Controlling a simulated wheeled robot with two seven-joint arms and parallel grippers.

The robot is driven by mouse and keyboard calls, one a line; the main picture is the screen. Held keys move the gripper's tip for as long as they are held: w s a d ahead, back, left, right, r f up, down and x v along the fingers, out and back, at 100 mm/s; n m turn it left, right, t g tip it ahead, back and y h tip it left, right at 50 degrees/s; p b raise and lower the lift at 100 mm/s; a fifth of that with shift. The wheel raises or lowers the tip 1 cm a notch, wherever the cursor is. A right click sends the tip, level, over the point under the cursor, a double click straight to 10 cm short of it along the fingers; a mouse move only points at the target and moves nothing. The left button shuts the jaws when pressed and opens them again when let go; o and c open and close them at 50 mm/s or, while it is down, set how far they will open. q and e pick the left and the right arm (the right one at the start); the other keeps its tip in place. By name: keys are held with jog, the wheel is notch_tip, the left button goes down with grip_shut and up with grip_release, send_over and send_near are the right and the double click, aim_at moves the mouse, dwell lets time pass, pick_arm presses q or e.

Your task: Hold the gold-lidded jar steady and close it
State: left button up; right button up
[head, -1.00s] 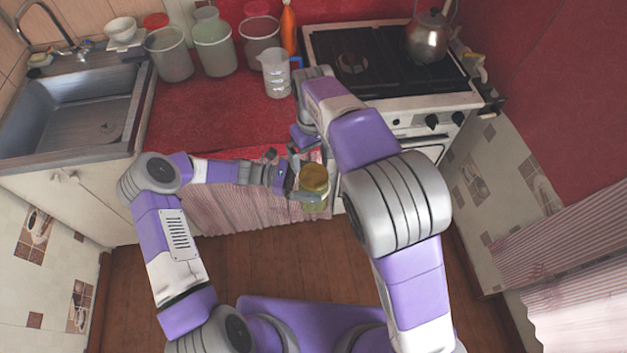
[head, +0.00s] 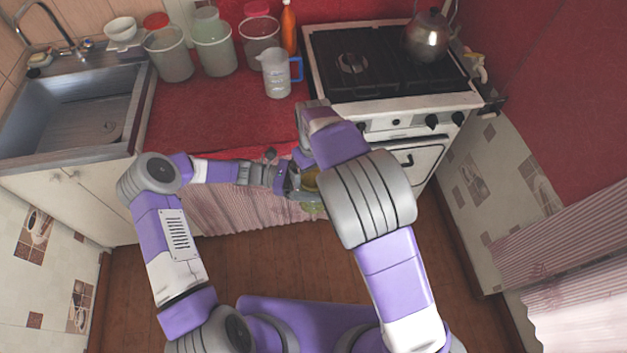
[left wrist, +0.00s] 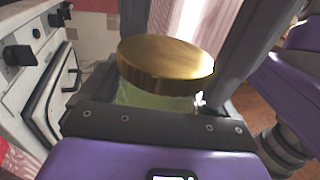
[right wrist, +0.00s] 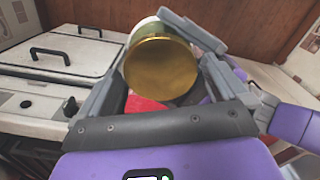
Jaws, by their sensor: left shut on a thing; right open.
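The jar (head: 313,208) with the gold lid (head: 310,180) is held above the floor in front of the counter, partly hidden by my right arm. My left gripper (head: 303,194) is shut on the jar's body. In the left wrist view, the greenish glass (left wrist: 150,98) shows below the gold lid (left wrist: 165,65), which sits on top and looks slightly tilted. My right gripper (right wrist: 165,66) is open, with its fingers on either side of the gold lid (right wrist: 160,68), facing its top. I cannot tell whether they touch it or how tightly the lid sits.
A measuring jug (head: 277,75), several canisters (head: 213,45) and an orange bottle (head: 289,28) stand at the back of the red counter (head: 210,115). A sink (head: 75,110) is at left. The stove (head: 390,70) at right carries a kettle (head: 428,38). The counter's front is clear.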

jog(key=c, duration=0.9)
jog(key=m, duration=0.6)
jog(key=shift+m, duration=0.4)
jog(key=shift+c, duration=0.2)
jog(key=m, duration=0.3)
jog(key=shift+m, duration=0.4)
jog(key=m, duration=0.4)
jog(key=shift+m, duration=0.3)
jog(key=o, duration=0.9)
jog(key=shift+o, duration=0.2)
jog(key=shift+r, duration=0.1)
notch_tip(320, 180, up, 12)
